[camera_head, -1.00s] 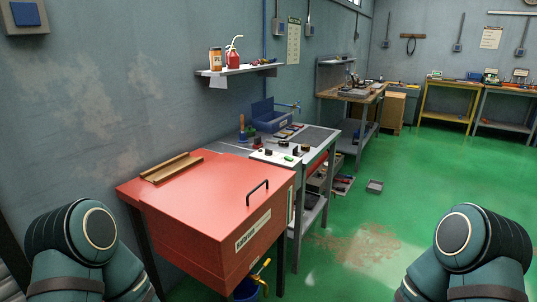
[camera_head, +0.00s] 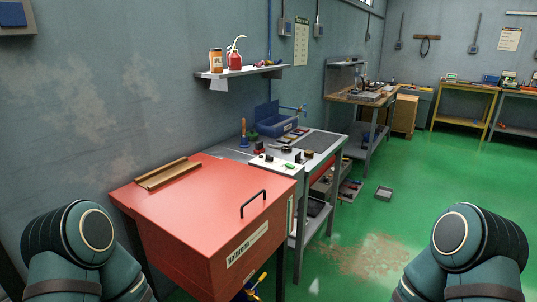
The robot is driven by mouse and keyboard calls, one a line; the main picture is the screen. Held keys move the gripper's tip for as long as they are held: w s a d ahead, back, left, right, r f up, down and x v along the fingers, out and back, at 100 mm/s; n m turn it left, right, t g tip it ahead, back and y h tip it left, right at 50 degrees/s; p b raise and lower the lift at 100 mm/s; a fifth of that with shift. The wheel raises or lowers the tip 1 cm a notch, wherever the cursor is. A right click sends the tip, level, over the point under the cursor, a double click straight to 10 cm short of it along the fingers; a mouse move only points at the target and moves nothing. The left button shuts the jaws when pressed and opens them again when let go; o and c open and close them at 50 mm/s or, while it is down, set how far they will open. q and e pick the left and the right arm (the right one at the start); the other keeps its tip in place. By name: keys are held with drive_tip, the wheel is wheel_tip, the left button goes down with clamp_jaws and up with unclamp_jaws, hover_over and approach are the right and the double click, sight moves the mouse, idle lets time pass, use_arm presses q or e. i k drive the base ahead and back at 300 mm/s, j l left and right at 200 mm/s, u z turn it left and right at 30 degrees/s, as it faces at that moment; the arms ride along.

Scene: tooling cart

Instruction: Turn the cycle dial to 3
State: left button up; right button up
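A light control panel (camera_head: 275,163) with several small dark knobs and a green part sits on the near end of the grey tooling cart, just behind the red cabinet. A dark knob (camera_head: 269,158) shows on it, but it is too small to tell which knob is the cycle dial or read any setting. Only the upper parts of my two arms show at the lower left and lower right. Both grippers are out of the picture.
The red lidded cabinet (camera_head: 205,195) with a black handle (camera_head: 253,203) stands in front of the panel. A blue toolbox (camera_head: 272,118) is on the cart behind. A shelf (camera_head: 240,72) holds a red can and a jar. Green floor (camera_head: 420,200) is clear at right.

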sight(268, 159)
drive_tip(key=i+l+u, duration=0.1)
drive_tip(key=i+l, duration=0.15)
drive_tip(key=i+l+u, duration=0.1)
drive_tip(key=i+l, duration=0.15)
drive_tip(key=l, duration=0.15)
drive_tip(key=i+l+u, duration=0.15)
drive_tip(key=l, duration=0.2)
drive_tip(key=i+l+u, duration=0.1)
drive_tip(key=i+l, duration=0.15)
drive_tip(key=l, duration=0.15)
drive_tip(key=i+l+u, duration=0.1)
drive_tip(key=l, duration=0.25)
drive_tip(key=i, duration=0.1)
